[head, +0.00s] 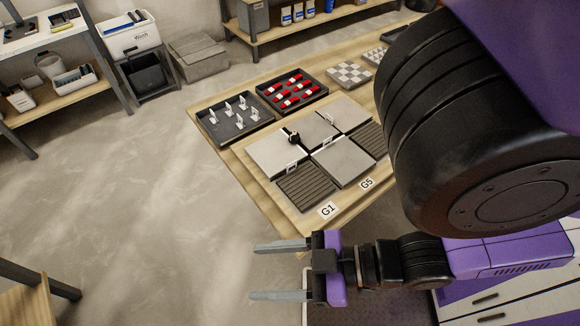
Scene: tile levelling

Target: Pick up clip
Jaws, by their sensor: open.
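Several white upright clips (228,108) stand in a dark tray (208,130) at the left back of the wooden table. More white clips stand at the tile joints, one at the left joint (291,167) and one at the middle joint (327,141). My gripper (281,270) is open and empty, its two grey fingers pointing left. It is at the lower middle of the picture, in front of the table and well apart from the clips. My large arm link hides the table's right part.
A second dark tray (262,98) holds several red wedges (292,90). Grey and ribbed tiles (343,162) lie on the table (262,205), with a small black object (293,136) on them. Labels G1 (328,209) and G5 (367,183) mark the front edge. Floor at left is clear.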

